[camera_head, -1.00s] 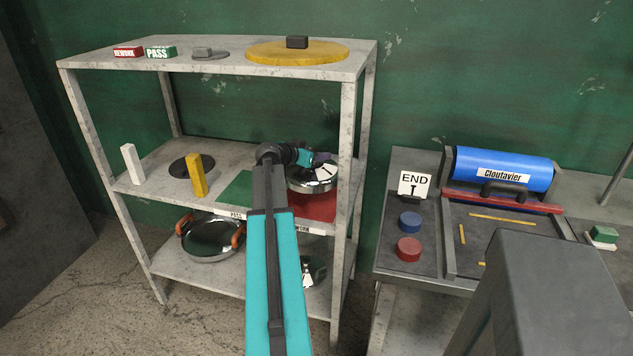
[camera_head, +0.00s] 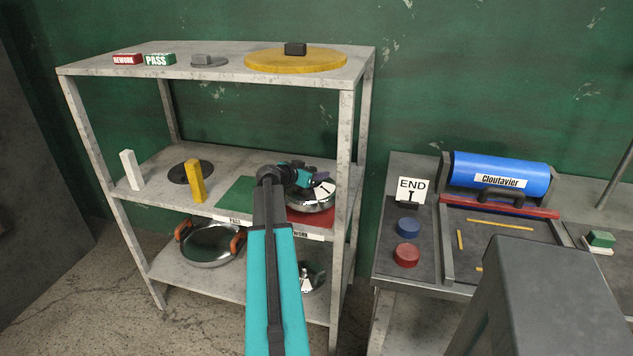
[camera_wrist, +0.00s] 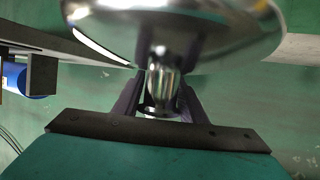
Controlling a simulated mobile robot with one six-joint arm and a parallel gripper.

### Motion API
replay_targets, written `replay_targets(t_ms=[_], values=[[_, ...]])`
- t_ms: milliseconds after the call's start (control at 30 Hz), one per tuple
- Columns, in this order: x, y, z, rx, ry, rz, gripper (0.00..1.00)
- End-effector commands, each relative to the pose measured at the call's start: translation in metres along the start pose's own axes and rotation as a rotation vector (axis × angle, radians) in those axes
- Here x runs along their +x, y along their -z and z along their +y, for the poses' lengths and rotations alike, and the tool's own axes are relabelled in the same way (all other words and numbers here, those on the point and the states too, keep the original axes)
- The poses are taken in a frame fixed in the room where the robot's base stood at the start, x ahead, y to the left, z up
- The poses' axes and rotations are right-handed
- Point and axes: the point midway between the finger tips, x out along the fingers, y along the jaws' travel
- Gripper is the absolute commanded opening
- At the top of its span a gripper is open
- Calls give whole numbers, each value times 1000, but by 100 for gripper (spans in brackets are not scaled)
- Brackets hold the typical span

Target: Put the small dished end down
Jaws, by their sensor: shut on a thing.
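The small dished end (camera_head: 312,203) is a shiny metal dish on the middle shelf, over the red mat (camera_head: 322,219) with a label reading "WORK" in its visible part. My gripper (camera_head: 308,181) is above it, at the right end of my arm. In the wrist view the mirror-like dish (camera_wrist: 205,35) fills the top, and my gripper (camera_wrist: 160,88) is shut on its shiny stem. I cannot tell whether the dish touches the mat.
The green PASS mat (camera_head: 238,192) is empty beside it. A yellow block (camera_head: 196,182), a white block (camera_head: 130,171) and a dark disc (camera_head: 180,172) stand left. A large dish with orange handles (camera_head: 208,245) lies below.

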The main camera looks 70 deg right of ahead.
Motion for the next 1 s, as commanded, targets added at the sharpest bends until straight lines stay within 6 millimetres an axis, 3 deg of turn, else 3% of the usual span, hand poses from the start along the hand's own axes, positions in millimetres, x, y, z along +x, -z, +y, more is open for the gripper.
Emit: replay_targets(t_ms=[500,1000], values=[[13,-30,0,-1,0,2,0],[14,-33,0,0,0,3,0]])
